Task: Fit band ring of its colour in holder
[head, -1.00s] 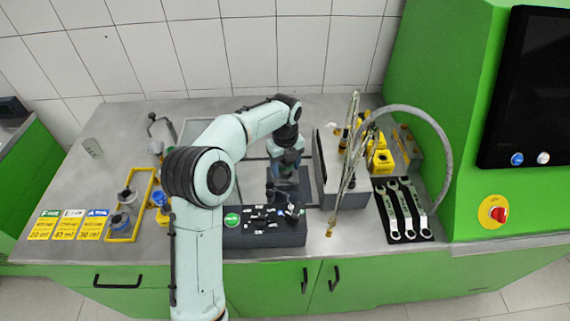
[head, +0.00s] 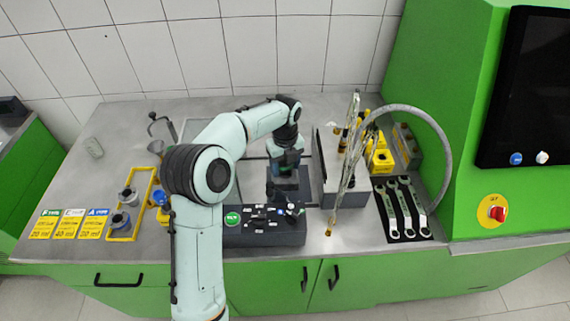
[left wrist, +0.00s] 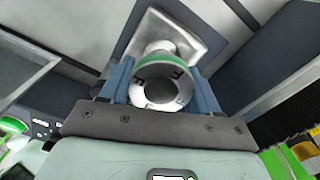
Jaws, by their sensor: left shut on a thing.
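My left gripper (left wrist: 163,84) is shut on a ring with a green band (left wrist: 163,68), its blue fingers on either side of it. The ring has dark letters on its pale face and a round opening. A pale, square-cornered metal part (left wrist: 190,40) lies behind the ring; I cannot tell whether they touch. In the head view my left gripper (head: 284,182) points down above the dark block at the middle of the bench, and the ring cannot be made out there. I cannot identify the holder for certain. My right gripper is not in view.
A dark box with a green disc (head: 232,219) stands at the front. A yellow frame (head: 137,228) with grey cylindrical parts stands left. Wrenches (head: 404,212) lie on a dark mat at right. A hose (head: 441,142) arches beside them. The left bench has free room.

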